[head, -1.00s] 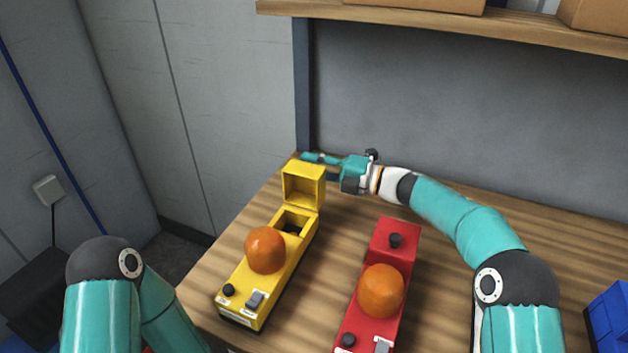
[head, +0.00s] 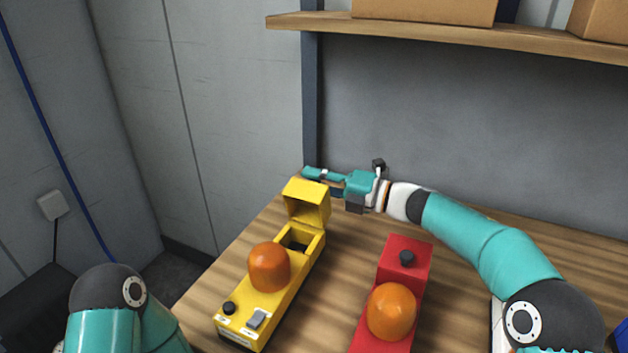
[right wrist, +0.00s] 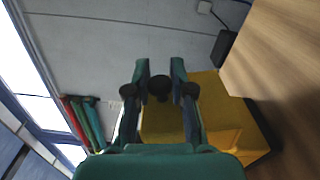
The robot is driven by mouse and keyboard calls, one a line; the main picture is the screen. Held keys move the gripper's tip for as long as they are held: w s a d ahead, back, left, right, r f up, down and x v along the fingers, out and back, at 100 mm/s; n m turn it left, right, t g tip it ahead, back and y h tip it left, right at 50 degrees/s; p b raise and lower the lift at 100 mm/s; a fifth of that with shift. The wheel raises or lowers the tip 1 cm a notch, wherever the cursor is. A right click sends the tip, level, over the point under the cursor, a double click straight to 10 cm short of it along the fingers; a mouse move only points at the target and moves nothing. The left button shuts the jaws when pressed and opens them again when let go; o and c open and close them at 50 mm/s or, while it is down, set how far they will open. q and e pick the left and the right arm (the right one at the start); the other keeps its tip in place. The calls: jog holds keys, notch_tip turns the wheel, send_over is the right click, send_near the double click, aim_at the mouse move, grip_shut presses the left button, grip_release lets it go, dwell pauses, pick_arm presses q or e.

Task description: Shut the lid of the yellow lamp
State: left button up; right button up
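The yellow lamp (head: 268,308) stands on the table with an orange dome on it. Its lid (head: 307,192) at the far end is raised and tilted forward over the open compartment. My right gripper (head: 322,176) is behind the lid, pointing left. In the right wrist view its fingers (right wrist: 160,68) stand a little apart, with a round black knob (right wrist: 158,88) between them, against the yellow lid (right wrist: 163,122); they look shut on this knob. My left gripper is out of view; only its arm shows at lower left.
A red lamp (head: 392,272) with an orange dome and its lid down stands right of the yellow lamp, in front of my right arm. A shelf (head: 430,32) with boxes hangs above the back of the table. A blue object (head: 621,336) is at the right edge.

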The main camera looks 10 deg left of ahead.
jog(key=o, duration=0.4)
jog(key=shift+a+f, duration=0.1)
jog(key=shift+f, duration=0.1)
jog(key=shift+r, duration=0.1)
jog(key=shift+d, duration=0.2)
jog(key=v, duration=1.1)
jog(key=shift+s+d, duration=0.15)
jog(key=shift+d, duration=0.15)
